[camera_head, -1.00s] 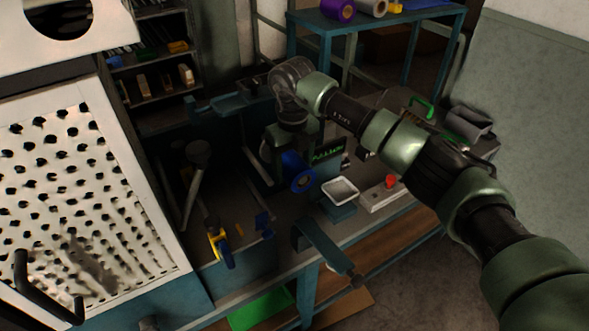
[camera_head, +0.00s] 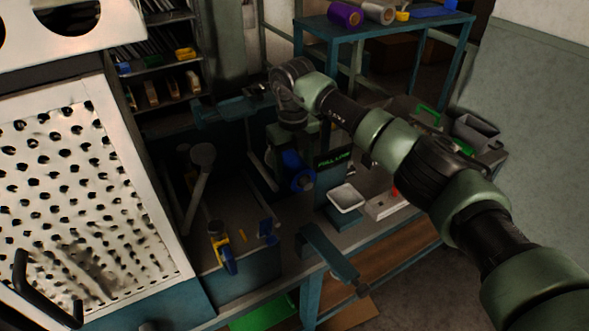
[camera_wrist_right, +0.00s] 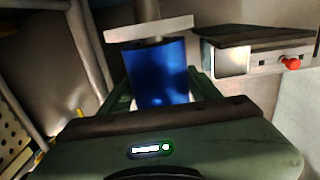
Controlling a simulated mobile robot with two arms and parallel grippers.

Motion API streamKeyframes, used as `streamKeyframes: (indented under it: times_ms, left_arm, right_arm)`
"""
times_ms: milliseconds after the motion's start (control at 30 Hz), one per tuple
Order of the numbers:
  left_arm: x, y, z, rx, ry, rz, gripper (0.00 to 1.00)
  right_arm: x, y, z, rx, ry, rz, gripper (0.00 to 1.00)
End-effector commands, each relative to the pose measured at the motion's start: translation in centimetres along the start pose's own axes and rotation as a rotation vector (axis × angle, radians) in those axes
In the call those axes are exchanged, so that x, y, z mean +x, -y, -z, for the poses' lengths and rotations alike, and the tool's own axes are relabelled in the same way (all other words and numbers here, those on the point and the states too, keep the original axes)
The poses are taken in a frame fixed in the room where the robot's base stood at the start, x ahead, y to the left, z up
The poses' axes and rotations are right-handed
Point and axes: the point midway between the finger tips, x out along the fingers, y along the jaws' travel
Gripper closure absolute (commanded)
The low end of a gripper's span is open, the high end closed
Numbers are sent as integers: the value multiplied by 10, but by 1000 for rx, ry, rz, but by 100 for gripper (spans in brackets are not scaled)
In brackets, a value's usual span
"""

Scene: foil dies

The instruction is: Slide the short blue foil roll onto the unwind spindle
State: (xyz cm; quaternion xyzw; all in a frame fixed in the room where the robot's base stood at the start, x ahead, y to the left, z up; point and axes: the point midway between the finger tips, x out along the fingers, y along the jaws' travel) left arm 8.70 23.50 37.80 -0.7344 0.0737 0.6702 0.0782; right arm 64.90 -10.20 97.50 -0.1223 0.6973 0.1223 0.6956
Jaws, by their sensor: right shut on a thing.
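The short blue foil roll (camera_head: 299,174) is in my right gripper (camera_head: 291,150), low over the bench in the head view. In the right wrist view the blue roll (camera_wrist_right: 158,75) sits between the green fingers (camera_wrist_right: 160,92), which are shut on it. A pale flat plate (camera_wrist_right: 148,29) crosses just beyond the roll's far end, with a grey shaft (camera_wrist_right: 145,9) behind it. I take this to be the unwind spindle, but cannot tell whether the roll is around it. The spindle is hidden in the head view. My left gripper is not in view.
A white tray (camera_head: 346,199) and a box with a red knob (camera_head: 385,207) stand right of the roll. A dark sign with green letters (camera_head: 334,160) is close beside it. A large perforated panel (camera_head: 85,190) fills the left. A table (camera_head: 420,31) at the back carries purple and grey rolls.

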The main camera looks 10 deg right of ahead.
Motion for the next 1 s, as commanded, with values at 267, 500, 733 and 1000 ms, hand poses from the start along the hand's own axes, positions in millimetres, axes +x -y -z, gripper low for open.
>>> streamKeyframes:
  times_ms: [267,500,733,1000]
  left_arm:
    - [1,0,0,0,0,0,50]
    - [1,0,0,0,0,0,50]
    - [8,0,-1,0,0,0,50]
    - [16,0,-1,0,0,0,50]
  right_arm:
    - [-1,0,-3,-2,2,0,13]
    - [0,0,-2,-1,0,0,13]
    - [-25,0,-3,0,5,2,13]
    - [-68,0,-3,-1,4,2,13]
